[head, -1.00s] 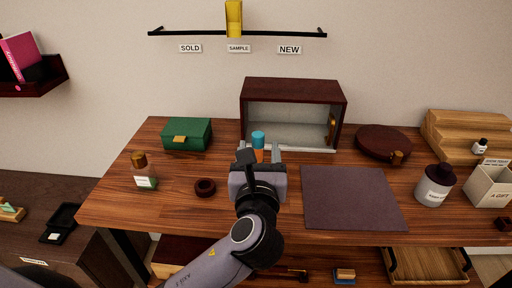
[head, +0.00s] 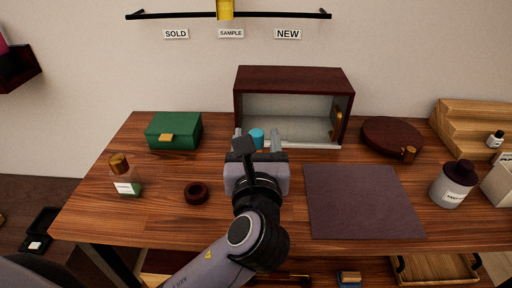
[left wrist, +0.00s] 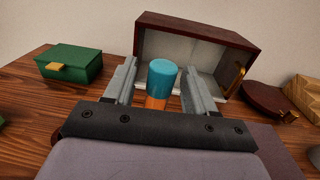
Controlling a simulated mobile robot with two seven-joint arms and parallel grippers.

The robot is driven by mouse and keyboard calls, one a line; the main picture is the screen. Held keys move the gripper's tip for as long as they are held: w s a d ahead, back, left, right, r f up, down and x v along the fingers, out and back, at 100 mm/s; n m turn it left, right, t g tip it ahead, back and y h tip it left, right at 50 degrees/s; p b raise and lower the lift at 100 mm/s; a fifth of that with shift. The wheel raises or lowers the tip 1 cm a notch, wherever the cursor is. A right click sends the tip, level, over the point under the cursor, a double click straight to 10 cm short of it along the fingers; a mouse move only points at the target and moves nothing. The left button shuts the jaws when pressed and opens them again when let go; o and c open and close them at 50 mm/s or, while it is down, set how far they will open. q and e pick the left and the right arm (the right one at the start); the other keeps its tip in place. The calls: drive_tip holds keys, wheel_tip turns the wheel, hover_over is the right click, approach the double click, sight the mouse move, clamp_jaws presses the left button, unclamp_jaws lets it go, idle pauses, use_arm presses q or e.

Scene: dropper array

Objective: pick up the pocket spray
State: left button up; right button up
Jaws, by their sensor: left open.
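The pocket spray is a small cylinder with a blue cap and an orange body. In the left wrist view the pocket spray (left wrist: 161,82) stands upright between the two fingers of my left gripper (left wrist: 158,88), with a gap on each side. In the head view only the blue cap of the pocket spray (head: 257,137) shows clearly; my gripper hides the rest. My left gripper (head: 258,143) is open around it, in front of the open-fronted cabinet. My right gripper is not in view.
The dark red cabinet (head: 293,80) stands just behind. A green box (head: 174,131), a small bottle (head: 126,177) and a dark ring (head: 196,193) are to the left. A purple mat (head: 362,202) lies clear to the right, with a round dark lid (head: 390,135) behind it.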

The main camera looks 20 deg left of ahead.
use_arm(q)
drive_tip(key=c, duration=1)
